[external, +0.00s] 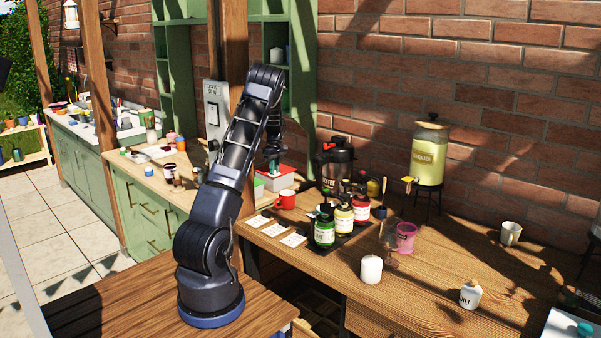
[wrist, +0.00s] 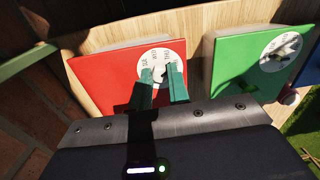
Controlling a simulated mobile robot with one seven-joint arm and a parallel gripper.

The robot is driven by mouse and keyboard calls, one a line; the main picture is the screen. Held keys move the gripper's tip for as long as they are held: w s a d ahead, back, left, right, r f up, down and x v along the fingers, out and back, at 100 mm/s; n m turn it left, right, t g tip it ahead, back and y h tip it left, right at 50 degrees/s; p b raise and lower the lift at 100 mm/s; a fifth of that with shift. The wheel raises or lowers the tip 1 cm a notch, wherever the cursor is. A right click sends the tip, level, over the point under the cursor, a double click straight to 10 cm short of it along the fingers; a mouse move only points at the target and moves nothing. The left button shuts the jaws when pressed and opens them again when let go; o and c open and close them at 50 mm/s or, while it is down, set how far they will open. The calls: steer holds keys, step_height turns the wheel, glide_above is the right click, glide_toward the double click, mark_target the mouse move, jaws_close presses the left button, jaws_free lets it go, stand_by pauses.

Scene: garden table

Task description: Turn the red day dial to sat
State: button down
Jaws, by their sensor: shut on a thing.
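In the wrist view, a red box (wrist: 103,77) carries a white round day dial (wrist: 163,54) with dark day lettering around its edge. The readable words look like tue, wed and thu; sat cannot be made out. My gripper (wrist: 164,76) has its two green fingers on either side of the dial's centre knob and is shut on it. The fingers cover the lower part of the dial.
A green box (wrist: 237,70) with a similar white dial (wrist: 281,51) stands to the right in the wrist view.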

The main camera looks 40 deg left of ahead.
steer(key=shift+m, duration=0.6)
steer(key=c, duration=1.3)
jaws_free()
step_height(320, 180, up, 11)
steer(key=shift+w, duration=0.15)
steer(key=shift+f, duration=0.1)
